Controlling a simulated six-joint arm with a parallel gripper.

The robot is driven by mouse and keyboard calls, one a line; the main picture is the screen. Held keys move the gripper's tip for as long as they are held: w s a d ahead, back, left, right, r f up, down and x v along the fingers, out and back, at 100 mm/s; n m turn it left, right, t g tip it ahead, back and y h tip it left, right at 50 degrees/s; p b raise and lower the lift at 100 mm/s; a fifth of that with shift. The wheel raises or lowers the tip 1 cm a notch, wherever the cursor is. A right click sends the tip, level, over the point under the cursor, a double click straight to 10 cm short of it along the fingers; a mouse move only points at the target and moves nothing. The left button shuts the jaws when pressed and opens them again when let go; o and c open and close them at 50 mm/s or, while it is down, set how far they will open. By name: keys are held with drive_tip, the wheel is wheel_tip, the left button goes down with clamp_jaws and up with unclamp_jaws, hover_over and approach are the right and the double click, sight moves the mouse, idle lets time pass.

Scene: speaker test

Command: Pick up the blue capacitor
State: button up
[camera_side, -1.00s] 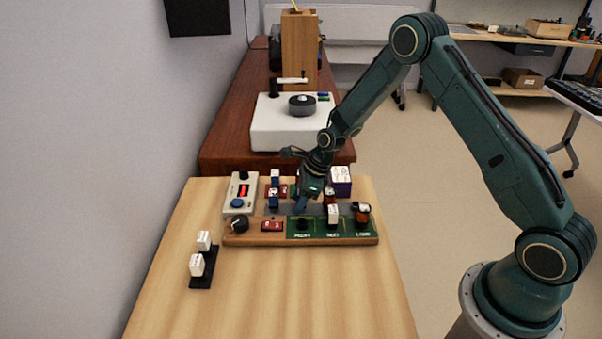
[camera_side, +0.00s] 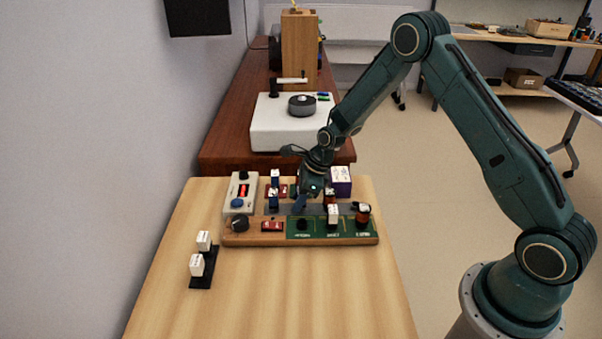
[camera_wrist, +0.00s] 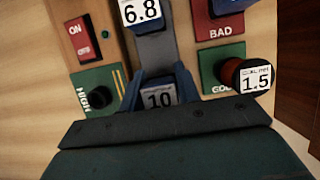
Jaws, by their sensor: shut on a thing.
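A blue capacitor with a pale top marked 10 (camera_wrist: 159,99) sits between the jaws of my gripper (camera_wrist: 158,84) in the wrist view. My gripper is shut on it, and its sides are mostly hidden by the jaws. In the side view my gripper (camera_side: 303,203) is low over the middle of the board, where the held capacitor cannot be made out. Another dark blue part marked 6.8 (camera_wrist: 141,13) stands just beyond in the wrist view, on a grey strip (camera_wrist: 156,48).
The wooden board (camera_side: 258,241) carries a switch (camera_side: 272,226), a black knob (camera_side: 239,223) and red-and-black parts (camera_side: 363,213). A purple white-topped box (camera_side: 341,184) stands behind. Two white-topped pieces (camera_side: 197,264) sit on a black strip at left.

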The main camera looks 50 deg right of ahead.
wheel_tip(320, 180, up, 20)
drive_tip(key=shift+f, duration=0.2)
idle(0.4)
idle(0.5)
drive_tip(key=s+a+f+n+g, duration=0.1)
drive_tip(key=s+a+f+n, duration=0.2)
drive_tip(key=s+a+f, duration=0.3)
wheel_tip(320, 180, down, 3)
drive_tip(key=shift+y, duration=0.3)
drive_tip(key=shift+s+f, duration=0.1)
drive_tip(key=shift+f, duration=3.25)
drive_tip(key=shift+f, duration=1)
idle(0.6)
